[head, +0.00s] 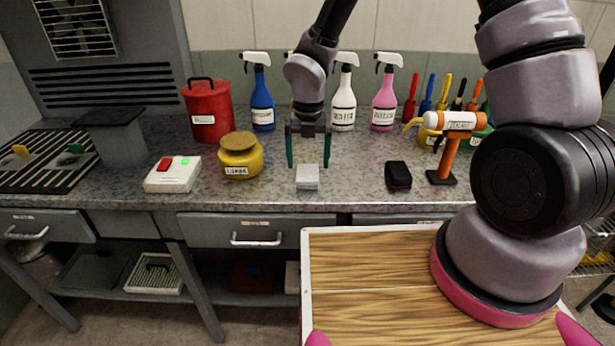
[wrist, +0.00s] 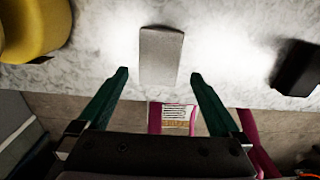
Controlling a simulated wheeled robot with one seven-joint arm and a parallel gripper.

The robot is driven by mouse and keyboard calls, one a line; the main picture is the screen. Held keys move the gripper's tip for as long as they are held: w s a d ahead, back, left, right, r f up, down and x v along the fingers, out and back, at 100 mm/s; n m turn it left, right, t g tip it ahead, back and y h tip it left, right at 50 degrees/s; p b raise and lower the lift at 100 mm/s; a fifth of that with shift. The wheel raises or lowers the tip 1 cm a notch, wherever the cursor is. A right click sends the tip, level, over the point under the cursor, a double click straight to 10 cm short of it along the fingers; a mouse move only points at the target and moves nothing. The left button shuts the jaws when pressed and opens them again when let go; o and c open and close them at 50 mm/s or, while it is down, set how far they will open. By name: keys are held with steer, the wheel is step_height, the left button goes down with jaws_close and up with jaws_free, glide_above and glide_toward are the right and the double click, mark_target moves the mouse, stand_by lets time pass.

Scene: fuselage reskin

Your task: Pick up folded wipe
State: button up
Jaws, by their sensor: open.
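The folded wipe appears to be the small light grey block (head: 307,177) on the grey speckled counter (head: 345,193), close to its front edge. In the wrist view the grey block (wrist: 160,55) lies just beyond the fingertips, centred between them. My gripper (head: 308,165) is open, with a green finger on each side of the block in the head view. In the wrist view my gripper (wrist: 159,74) holds nothing, and no finger touches the block. The fingers' exact height above the counter is hard to tell.
A yellow jar (head: 241,158) stands left of the block and a black block (head: 398,175) lies right. A white box with a red button (head: 173,174) is farther left. Spray bottles (head: 343,95) stand behind. A hammer on a stand (head: 447,150) is at right.

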mark_target(307, 174)
step_height(307, 174, down, 4)
steer(key=shift+a+r, duration=0.1)
steer(key=shift+a, duration=0.05)
steer(key=c, duration=1.4)
step_height(307, 174, up, 10)
